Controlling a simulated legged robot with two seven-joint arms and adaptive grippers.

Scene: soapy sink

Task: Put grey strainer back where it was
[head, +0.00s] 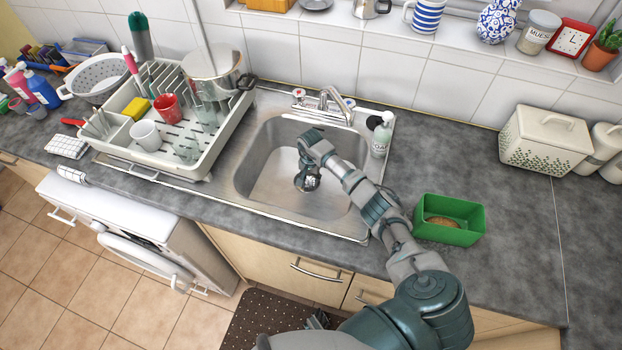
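My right gripper (308,184) reaches down into the steel sink basin (268,165), its fingers low near the basin floor. A small mottled grey-and-dark patch, perhaps the grey strainer or the drain (313,182), shows at its fingertips. I cannot tell whether the fingers are closed on it. The fingers hide much of that spot.
A white dish rack (208,158) with cups, glasses and a pot (212,68) stands left of the sink. The tap (333,100) and a soap bottle (382,135) are behind it. A green box (462,232) holding a sponge sits right of my arm. The right counter is mostly clear.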

